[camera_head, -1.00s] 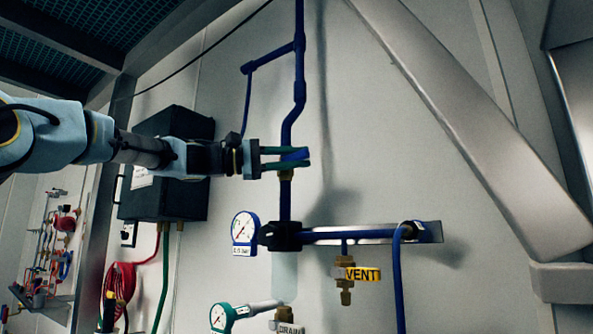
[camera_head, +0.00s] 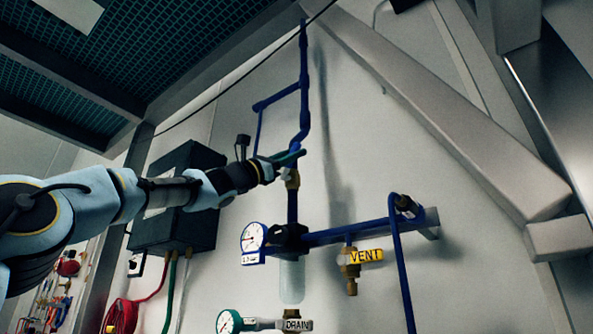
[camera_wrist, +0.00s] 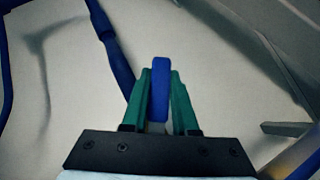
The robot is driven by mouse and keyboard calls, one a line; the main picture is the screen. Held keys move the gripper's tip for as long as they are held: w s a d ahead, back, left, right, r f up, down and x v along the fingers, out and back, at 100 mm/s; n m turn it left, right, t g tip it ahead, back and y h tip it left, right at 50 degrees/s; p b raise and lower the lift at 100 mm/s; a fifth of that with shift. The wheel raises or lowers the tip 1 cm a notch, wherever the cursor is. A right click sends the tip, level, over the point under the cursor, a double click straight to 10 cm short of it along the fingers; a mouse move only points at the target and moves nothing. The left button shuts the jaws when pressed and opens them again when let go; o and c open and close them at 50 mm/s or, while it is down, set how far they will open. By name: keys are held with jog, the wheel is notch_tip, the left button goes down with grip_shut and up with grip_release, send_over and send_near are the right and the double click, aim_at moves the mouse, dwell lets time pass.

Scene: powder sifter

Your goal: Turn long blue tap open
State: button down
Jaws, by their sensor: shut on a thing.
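My gripper (camera_head: 286,160) reaches in from the left to the upright blue pipe (camera_head: 293,205), just above a brass fitting (camera_head: 292,180). In the wrist view its two green fingers (camera_wrist: 159,90) are shut on the long blue tap (camera_wrist: 160,75), a flat blue handle standing between them. In the head view the fingers hide most of the tap, and the gripper is tilted. How far the tap is turned cannot be told.
A pressure gauge (camera_head: 253,237) and a blue side pipe (camera_head: 350,232) are below, with a yellow VENT tag (camera_head: 365,256) and a DRAIN tag (camera_head: 297,325). A black box (camera_head: 175,225) is behind my arm. A grey beam (camera_head: 430,110) slopes at the right.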

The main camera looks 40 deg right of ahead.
jog(key=shift+w+r+n+t+h+b, duration=0.1)
jog(key=shift+w+n+t+h+b, duration=0.2)
jog(key=shift+n+t+b, duration=0.35)
jog(key=shift+w+n+t+h+b, duration=0.15)
jog(key=shift+n+t+h+b, duration=0.15)
jog(key=shift+n+t, duration=0.65)
jog(key=shift+a+r, duration=0.1)
jog(key=c, duration=0.7)
grip_release()
jog(key=shift+b+v, duration=4.4)
jog(key=shift+v, duration=1)
